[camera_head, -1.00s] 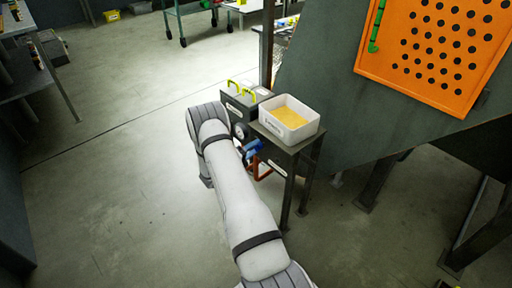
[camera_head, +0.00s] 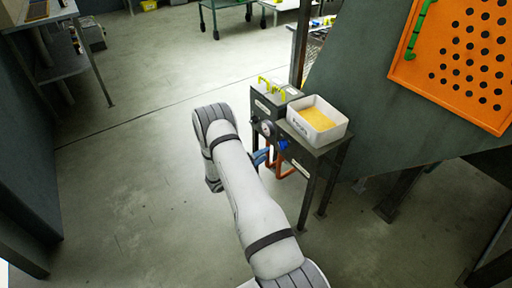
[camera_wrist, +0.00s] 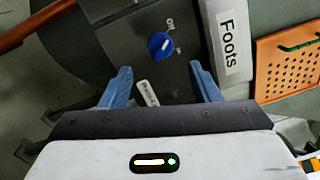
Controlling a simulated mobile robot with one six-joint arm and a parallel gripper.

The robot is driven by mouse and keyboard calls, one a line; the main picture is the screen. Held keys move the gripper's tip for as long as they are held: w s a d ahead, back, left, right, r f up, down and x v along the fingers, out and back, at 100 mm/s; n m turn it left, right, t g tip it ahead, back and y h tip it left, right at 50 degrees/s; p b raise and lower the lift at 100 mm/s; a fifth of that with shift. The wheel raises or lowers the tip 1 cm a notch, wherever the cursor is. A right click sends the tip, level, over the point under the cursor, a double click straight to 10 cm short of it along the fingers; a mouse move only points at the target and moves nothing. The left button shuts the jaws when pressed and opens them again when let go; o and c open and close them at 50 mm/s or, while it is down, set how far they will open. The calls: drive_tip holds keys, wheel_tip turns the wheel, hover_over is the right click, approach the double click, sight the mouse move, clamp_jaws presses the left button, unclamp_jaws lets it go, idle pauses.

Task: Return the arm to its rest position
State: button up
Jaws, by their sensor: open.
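My arm (camera_head: 243,190) reaches forward from the bottom of the head view toward a dark machine stand. In the wrist view my gripper (camera_wrist: 160,84) is open, with its two blue fingers apart and nothing between them. Beyond the fingers is a dark panel with a blue rotary knob (camera_wrist: 161,45), which also shows in the head view (camera_head: 283,145). The fingers appear apart from the knob. In the head view a blue finger shows beside the arm; the rest of the gripper is hidden behind the arm.
A white bin of yellow material (camera_head: 318,137) stands on the stand, labelled "Foots" in the wrist view. A dark box with yellow-green handles (camera_head: 273,94) is beside it. An orange perforated panel (camera_head: 463,62) is at upper right. A shelf (camera_head: 50,68) stands at left. The floor between is clear.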

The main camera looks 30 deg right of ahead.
drive_tip(key=s+a+r+m+g+y+p, duration=0.2)
drive_tip(key=s+r+m+y+p, duration=0.15)
drive_tip(key=r+m, duration=0.45)
drive_tip(key=s+a+r+m+g+y+p, duration=0.2)
drive_tip(key=s+a+r+m+p, duration=0.15)
drive_tip(key=r, duration=0.85)
drive_tip(key=s+a+r+m+g+y+p, duration=0.1)
drive_tip(key=s+r+m+g+y+p, duration=0.15)
drive_tip(key=s+r+m, duration=0.6)
drive_tip(key=s+a+r+m+t+y+p, duration=0.4)
drive_tip(key=s+a+r+m+y+p, duration=0.1)
drive_tip(key=a+r, duration=0.4)
drive_tip(key=s+a+r+m+t+y+p, duration=0.3)
drive_tip(key=s+a+r+m+y+p, duration=0.2)
drive_tip(key=a+r, duration=0.5)
wheel_tip(320, 180, up, 4)
drive_tip(key=s+m+p, duration=0.1)
drive_tip(key=s+m, duration=0.1)
drive_tip(key=m, duration=0.1)
drive_tip(key=shift+m+t+y, duration=0.35)
drive_tip(key=shift+m+y, duration=0.05)
